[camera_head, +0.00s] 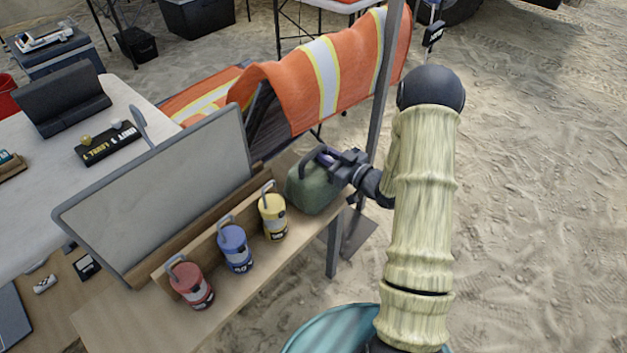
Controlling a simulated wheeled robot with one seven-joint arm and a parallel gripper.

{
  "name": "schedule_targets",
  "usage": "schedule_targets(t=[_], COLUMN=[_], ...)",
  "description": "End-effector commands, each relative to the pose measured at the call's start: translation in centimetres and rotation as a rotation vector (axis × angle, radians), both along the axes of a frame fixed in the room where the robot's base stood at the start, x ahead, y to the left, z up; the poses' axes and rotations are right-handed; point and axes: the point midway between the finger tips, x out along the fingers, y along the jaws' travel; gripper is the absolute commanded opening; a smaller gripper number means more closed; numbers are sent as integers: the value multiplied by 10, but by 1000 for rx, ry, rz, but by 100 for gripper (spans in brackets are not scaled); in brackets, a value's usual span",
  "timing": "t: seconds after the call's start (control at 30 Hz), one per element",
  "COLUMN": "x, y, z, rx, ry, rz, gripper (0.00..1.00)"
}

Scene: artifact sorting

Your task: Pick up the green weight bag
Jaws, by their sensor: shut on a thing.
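The green weight bag (313,194) is at the far right end of the wooden shelf (255,268), beside the yellow canister. It looks upright, with a dark handle on top. My gripper (328,162) reaches in from the right and is shut on the bag's handle. The fingers partly cover the top of the bag. I cannot tell whether the bag's bottom touches the shelf.
Red (191,285), blue (235,248) and yellow (273,216) canisters stand in a row left of the bag. A grey panel (165,195) stands behind them. An orange vest (325,75) hangs behind the bag, near a grey pole (384,95). Open sand lies to the right.

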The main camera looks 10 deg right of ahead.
Motion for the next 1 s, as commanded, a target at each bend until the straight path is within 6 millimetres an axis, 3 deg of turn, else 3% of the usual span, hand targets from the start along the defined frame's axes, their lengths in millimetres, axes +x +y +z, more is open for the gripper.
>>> schedule_targets(t=[0.43, 1.0], x=[-2, -4], y=[-2, -4], z=[13, 76], rx=[4, 4], ry=[-8, -7], rz=[0, -1], gripper=[0, 0])
